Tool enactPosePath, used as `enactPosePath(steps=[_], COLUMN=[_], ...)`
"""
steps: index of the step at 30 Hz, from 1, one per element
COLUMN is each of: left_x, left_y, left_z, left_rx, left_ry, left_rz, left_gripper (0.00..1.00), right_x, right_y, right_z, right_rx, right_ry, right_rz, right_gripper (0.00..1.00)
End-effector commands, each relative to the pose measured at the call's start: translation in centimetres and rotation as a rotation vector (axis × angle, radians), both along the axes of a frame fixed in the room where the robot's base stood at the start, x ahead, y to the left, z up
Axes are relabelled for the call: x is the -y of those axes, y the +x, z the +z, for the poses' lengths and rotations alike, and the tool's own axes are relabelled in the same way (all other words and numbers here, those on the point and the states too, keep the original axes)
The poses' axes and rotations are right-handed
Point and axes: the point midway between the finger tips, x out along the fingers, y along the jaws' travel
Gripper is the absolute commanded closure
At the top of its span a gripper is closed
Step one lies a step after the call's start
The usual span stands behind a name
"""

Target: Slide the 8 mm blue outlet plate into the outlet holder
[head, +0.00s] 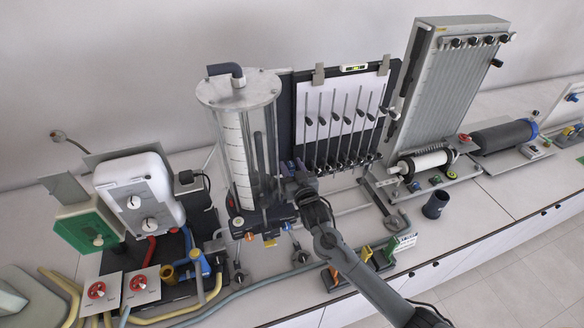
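My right gripper (290,180) is at the right side of the clear water cylinder (235,140), close above its dark base. It is seen from behind and is small, so I cannot tell how far its fingers are apart. A small dark blue patch shows at its fingertips; this may be the blue outlet plate, but it is too small to be sure. The outlet holder cannot be made out and seems hidden by the gripper and cylinder base. My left gripper is not in view.
A plate rack with orange, yellow and green plates (383,256) and a white label card (404,243) stands beside my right forearm. The manometer board (340,110) stands close behind the gripper. A grey hose (255,284) crosses the bench front.

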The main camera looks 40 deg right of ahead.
Motion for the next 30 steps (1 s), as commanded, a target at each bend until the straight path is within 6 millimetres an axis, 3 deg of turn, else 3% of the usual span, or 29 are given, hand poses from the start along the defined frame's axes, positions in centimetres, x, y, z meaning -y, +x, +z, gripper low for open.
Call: enactPosePath(steps=[2, 14, 30], left_x=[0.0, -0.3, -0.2], left_y=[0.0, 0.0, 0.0], left_z=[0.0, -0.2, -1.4], left_rx=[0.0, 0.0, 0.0], left_ry=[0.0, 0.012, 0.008], left_rz=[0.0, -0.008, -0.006], left_gripper=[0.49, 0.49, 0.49], right_x=[0.0, -0.2, -3.0], right_y=[0.0, -0.5, -8.2], right_z=[-0.1, -0.2, -0.2], right_rx=[-0.001, -0.002, -0.002], right_ry=[-0.001, 0.0, 0.002], right_rz=[0.0, 0.0, 0.0], right_gripper=[0.45, 0.45, 0.45])
